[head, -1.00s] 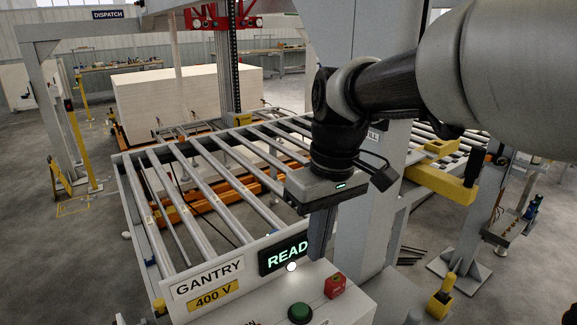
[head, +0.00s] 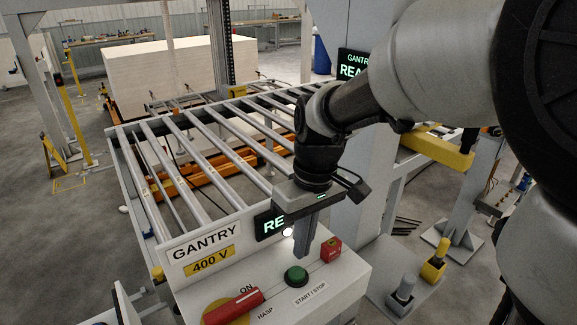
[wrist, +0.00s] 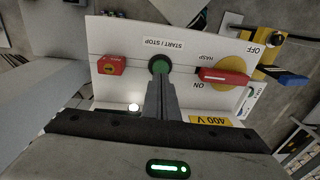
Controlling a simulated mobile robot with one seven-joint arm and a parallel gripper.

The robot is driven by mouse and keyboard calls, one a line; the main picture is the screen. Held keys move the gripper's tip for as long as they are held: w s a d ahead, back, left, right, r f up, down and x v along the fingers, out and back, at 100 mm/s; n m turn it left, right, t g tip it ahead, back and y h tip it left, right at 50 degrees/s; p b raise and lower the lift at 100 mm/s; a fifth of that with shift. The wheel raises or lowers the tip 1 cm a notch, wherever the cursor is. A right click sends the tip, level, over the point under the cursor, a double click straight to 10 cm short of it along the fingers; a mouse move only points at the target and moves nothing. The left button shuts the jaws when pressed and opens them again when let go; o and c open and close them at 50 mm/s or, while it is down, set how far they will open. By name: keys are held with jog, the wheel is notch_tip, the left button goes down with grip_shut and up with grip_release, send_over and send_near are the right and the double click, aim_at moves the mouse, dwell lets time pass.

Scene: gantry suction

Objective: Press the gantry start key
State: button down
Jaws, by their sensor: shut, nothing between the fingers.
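The start key is a round green button (head: 296,276) on the white sloped control panel (head: 345,280), beside a START/STOP label. It also shows in the wrist view (wrist: 159,65), just beyond my fingertips. My gripper (head: 303,256) is shut and empty and points down, with its tips close above and behind the green button. In the wrist view the tips (wrist: 160,80) overlap the button's near edge. I cannot tell whether they touch it.
A red block (head: 331,249) sits right of the button. A red rotary handle (head: 234,305) on a yellow disc, marked ON and HASP, is to the left. The roller conveyor (head: 190,165) stands behind the panel. A yellow-topped post (head: 434,268) is at right.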

aim_at(298, 272)
jog(key=f, duration=0.5)
jog(key=shift+a, duration=0.25)
